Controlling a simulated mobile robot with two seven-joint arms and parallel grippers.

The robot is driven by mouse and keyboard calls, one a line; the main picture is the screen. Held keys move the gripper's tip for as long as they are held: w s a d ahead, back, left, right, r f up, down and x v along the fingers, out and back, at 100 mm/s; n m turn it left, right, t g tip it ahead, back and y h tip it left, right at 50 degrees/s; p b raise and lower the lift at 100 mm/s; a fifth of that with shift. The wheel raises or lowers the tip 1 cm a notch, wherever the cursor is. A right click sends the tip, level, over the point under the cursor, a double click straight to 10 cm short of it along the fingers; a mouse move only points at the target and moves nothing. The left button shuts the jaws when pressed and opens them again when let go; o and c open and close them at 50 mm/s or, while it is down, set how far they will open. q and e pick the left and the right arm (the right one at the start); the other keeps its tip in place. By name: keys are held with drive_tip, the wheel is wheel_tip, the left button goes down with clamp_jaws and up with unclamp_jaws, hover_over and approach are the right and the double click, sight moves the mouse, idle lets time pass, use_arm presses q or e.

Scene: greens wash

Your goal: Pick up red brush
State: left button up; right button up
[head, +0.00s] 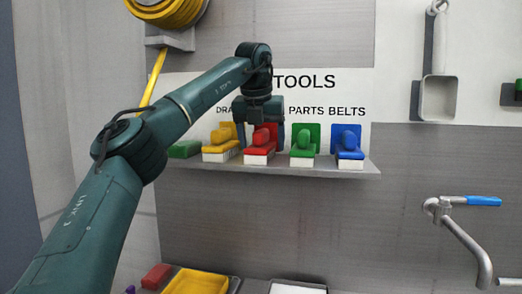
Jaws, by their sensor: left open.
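The red brush (260,153) stands on the wall shelf, between a yellow brush (221,152) on its left and a green brush (303,153) on its right. It has white bristles at the bottom and a raised red grip. My left gripper (261,133) points down at the red brush from above. Its fingers are open, one to each side of the upper part of the brush. I cannot tell whether they touch it. My right gripper is not in view.
A blue brush (348,153) is at the right end of the shelf (330,169), a green block (185,149) at its left. A white scoop (438,98) hangs upper right. A blue-handled tap (484,201) juts out lower right. A yellow tray (200,283) lies below.

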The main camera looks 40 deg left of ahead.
use_arm(q)
drive_tip(key=shift+f, duration=0.15)
drive_tip(key=c, duration=0.9)
drive_tip(key=shift+c, duration=1.2)
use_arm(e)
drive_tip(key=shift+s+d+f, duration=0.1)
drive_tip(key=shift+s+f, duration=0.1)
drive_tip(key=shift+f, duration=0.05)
